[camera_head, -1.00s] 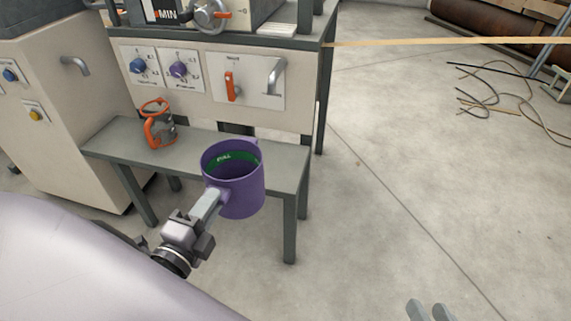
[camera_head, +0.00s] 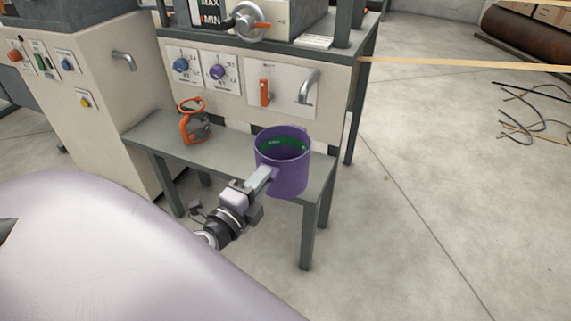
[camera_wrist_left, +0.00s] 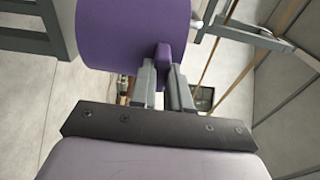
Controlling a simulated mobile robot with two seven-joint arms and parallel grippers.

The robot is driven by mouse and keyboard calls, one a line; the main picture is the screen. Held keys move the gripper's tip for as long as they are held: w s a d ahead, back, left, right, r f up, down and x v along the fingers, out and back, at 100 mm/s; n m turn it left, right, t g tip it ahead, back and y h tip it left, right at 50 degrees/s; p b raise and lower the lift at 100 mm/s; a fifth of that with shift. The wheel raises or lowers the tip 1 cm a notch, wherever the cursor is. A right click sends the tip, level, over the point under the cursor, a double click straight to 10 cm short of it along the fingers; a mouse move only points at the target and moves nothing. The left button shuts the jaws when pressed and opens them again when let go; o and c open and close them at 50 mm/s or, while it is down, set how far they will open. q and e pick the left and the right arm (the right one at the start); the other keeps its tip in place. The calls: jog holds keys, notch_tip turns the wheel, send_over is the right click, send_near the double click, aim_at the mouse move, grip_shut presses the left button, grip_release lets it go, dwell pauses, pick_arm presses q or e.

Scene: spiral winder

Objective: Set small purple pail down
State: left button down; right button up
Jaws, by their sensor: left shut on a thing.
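The small purple pail (camera_head: 284,170) is upright, with a dark green band inside its rim. My left gripper (camera_head: 266,178) is shut on the pail's side handle, on the near left of the pail. In the left wrist view the purple pail (camera_wrist_left: 125,35) fills the top, and the left gripper's fingers (camera_wrist_left: 163,78) close around its handle. In the head view the pail overlaps the right end of the grey bench (camera_head: 225,157); I cannot tell whether it touches the bench. My right gripper is out of view.
Behind the bench is a machine panel with a blue knob (camera_head: 182,65), a purple knob (camera_head: 218,72) and an orange lever (camera_head: 264,92). Bench surface between container and pail is clear. Open floor lies right.

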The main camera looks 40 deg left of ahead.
pick_arm(q)
send_over(294, 157)
jog(key=s, duration=0.5)
jog(key=shift+d, duration=0.3)
jog(key=shift+s+f+b, duration=0.1)
jog(key=shift+f+b, duration=0.5)
jog(key=shift+f, duration=0.6)
notch_tip(294, 157, down, 4)
jog(key=b, duration=0.3)
jog(key=shift+f, duration=0.2)
jog(key=shift+f+b, duration=0.1)
jog(key=shift+b, duration=0.2)
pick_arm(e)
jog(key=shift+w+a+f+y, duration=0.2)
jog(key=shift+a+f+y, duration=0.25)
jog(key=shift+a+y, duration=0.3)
pick_arm(q)
jog(key=shift+f+b, duration=0.25)
jog(key=shift+b, duration=0.05)
jog(key=c, duration=1.1)
grip_release()
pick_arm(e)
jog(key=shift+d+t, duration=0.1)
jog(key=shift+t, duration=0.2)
